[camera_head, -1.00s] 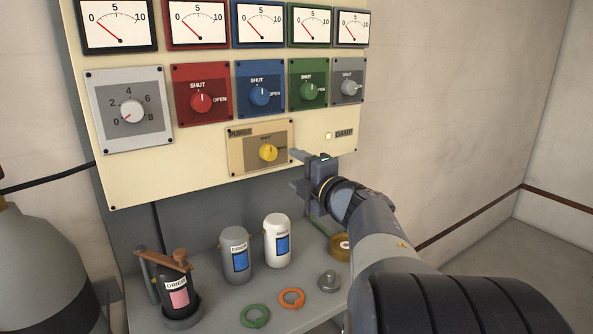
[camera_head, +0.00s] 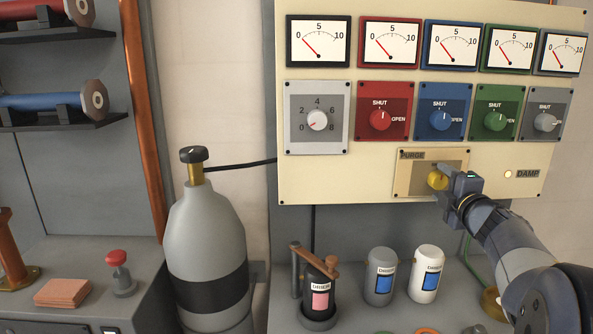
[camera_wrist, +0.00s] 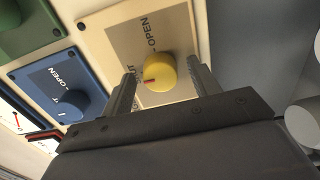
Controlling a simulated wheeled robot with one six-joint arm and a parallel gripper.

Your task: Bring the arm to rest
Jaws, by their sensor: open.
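My gripper (camera_head: 447,180) is at the lower part of the cream panel, at the yellow purge knob (camera_head: 437,180). Its two fingers are apart. In the wrist view the same knob (camera_wrist: 159,73) shows between and beyond the open fingers of my gripper (camera_wrist: 160,85), with a gap on each side. I cannot tell how far the fingertips are from the panel face. The knob's red mark points left in that view. The arm reaches in from the lower right of the head view.
Several coloured valve knobs, such as the blue one (camera_head: 440,120), and meters fill the panel above. Below stand a grey canister (camera_head: 380,275), a white canister (camera_head: 428,273) and a dark canister (camera_head: 320,300). A gas cylinder (camera_head: 207,235) stands left. The damp lamp (camera_head: 508,174) glows.

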